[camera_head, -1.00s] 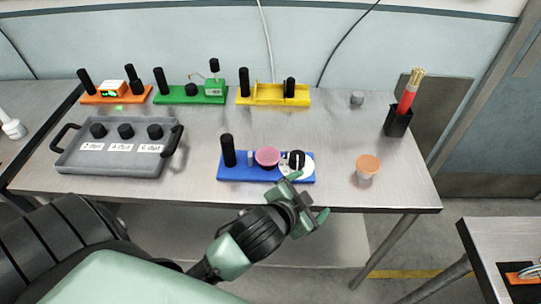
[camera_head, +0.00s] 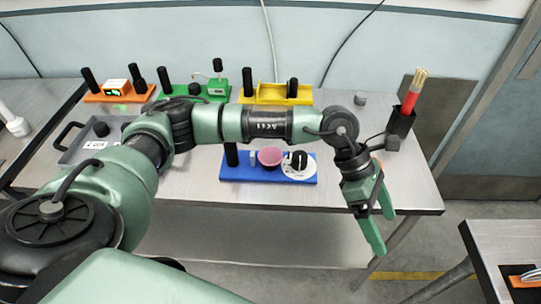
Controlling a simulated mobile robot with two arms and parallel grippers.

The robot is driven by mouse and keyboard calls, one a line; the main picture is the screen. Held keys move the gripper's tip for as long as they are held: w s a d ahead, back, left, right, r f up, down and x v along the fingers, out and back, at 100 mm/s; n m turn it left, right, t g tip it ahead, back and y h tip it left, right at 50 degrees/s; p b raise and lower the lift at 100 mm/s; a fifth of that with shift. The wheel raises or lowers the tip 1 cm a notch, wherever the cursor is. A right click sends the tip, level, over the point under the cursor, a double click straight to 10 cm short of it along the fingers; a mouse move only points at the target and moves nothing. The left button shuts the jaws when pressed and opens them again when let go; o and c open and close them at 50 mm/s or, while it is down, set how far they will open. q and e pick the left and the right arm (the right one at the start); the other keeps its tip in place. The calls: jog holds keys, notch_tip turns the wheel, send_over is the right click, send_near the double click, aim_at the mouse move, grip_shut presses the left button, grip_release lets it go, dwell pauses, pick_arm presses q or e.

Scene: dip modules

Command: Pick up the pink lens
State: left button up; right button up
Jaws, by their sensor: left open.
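The pink lens (camera_head: 270,157) is a round pink disc on the blue module (camera_head: 235,171) near the table's front edge, between a black post and a white disc with a black knob. My left arm crosses the view just behind and above it, and the lens stays visible. My left gripper (camera_head: 384,232) is open and empty, pointing down at the table's front right edge. It is well to the right of the lens and apart from it. My right gripper is not in view.
Orange (camera_head: 120,98), green (camera_head: 195,95) and yellow (camera_head: 272,95) modules stand along the back. A grey tray (camera_head: 69,153) at left is partly hidden by my arm. A black holder (camera_head: 401,122) with red-handled sticks stands at right. A small grey piece (camera_head: 360,98) lies behind.

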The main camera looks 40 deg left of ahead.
pick_arm(q)
jog(key=w+a+f+t+y, duration=0.1)
jog(key=w+a+y, duration=0.25)
jog(key=a, duration=0.55)
jog(key=w+a+y, duration=0.3)
jog(key=a+y, duration=0.1)
jog(key=a, duration=0.4)
jog(key=y, duration=0.4)
send_near(271, 155)
jog(key=shift+s+a, duration=0.2)
jog(key=p+x, duration=0.3)
jog(key=x, duration=0.3)
jog(key=shift+f, duration=0.75)
jog(key=c, duration=1.4)
